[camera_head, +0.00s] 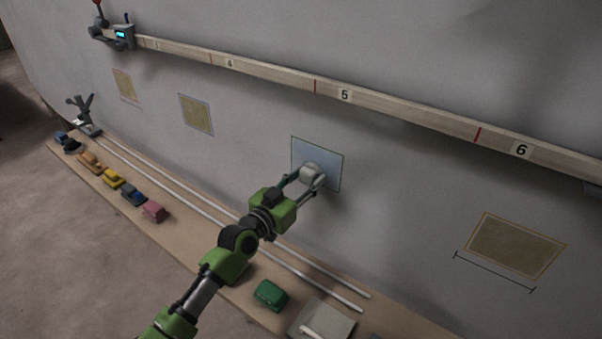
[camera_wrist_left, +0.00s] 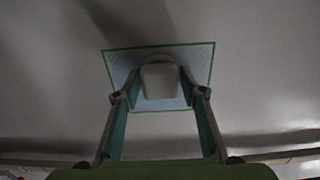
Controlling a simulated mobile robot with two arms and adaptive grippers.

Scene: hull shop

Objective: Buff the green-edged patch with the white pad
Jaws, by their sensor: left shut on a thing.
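The green-edged patch (camera_head: 328,160) is a pale blue-grey rectangle with a thin green outline on the grey wall, below the numbered rail. It also shows in the left wrist view (camera_wrist_left: 123,66). My left gripper (camera_head: 312,183) is shut on the white pad (camera_head: 312,174), which lies over the lower middle of the patch. In the left wrist view the pad (camera_wrist_left: 160,80) sits between the two fingers, inside the green outline. It looks to be at the wall, but I cannot tell whether it touches. My right gripper is not in view.
A wooden rail (camera_head: 270,72) with numbers runs along the wall above. Tan patches (camera_head: 196,114) (camera_head: 514,245) lie to either side.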

